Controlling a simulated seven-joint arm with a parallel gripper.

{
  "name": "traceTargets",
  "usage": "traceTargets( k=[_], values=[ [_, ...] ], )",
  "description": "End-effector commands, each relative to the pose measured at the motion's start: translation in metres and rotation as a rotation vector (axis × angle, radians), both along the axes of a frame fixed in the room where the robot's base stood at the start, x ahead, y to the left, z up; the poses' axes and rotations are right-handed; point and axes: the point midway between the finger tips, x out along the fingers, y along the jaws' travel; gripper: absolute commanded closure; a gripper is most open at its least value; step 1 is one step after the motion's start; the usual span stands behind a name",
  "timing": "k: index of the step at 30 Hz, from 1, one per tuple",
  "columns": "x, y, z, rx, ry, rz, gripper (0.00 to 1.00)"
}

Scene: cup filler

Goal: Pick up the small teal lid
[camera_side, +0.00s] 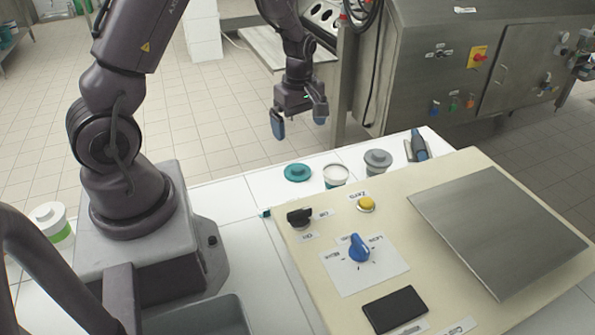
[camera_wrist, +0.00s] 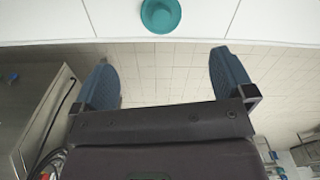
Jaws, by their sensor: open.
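The small teal lid (camera_side: 298,173) lies flat on the white table near its back edge, with a round knob on top. It also shows at the top of the wrist view (camera_wrist: 161,15). My gripper (camera_side: 299,128) is open and empty, raised above and behind the lid in the side view. In the wrist view the two blue fingertips (camera_wrist: 166,75) are wide apart, with the lid beyond them, centred between them. Nothing touches the lid.
Right of the lid stand an open white cup (camera_side: 335,176) and a grey-lidded container (camera_side: 378,160). A beige control panel (camera_side: 430,225) with knobs and a metal plate lies in front. A white-lidded jar (camera_side: 50,220) stands far left.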

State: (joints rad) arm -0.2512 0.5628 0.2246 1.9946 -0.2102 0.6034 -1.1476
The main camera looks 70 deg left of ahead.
Motion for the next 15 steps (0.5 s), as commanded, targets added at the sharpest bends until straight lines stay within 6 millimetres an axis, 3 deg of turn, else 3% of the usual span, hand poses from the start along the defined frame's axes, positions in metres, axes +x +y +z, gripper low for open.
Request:
traceTargets(
  k=[9,15],
  values=[
    [-0.001,0.0,-0.056,-0.003,0.005,0.008,0.0],
    [-0.001,0.0,-0.074,-0.003,0.003,0.005,0.0]
  ],
)
